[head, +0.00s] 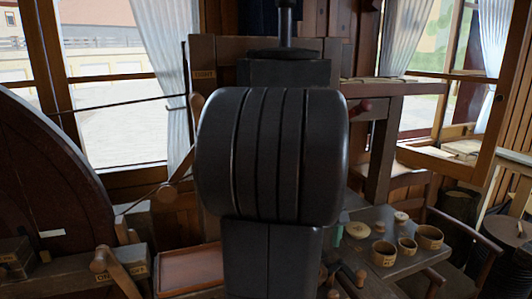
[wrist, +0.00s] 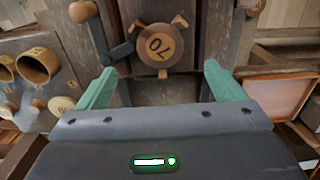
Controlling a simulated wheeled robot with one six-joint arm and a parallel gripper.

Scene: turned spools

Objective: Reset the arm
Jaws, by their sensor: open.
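My gripper (wrist: 158,70) shows in the wrist view with its two green fingers wide apart and nothing held between them. In the head view my own dark arm fills the middle and hides most of the gripper. Only a small green bit of a finger shows beside the arm, low on the right.
Several wooden cups, one a labelled cup (head: 384,253), stand on the bench at right. A shallow reddish tray (head: 190,268) lies left of my arm. A large dark wheel (head: 45,175) and a wooden lever (head: 118,270) stand at left. A chair is at far right.

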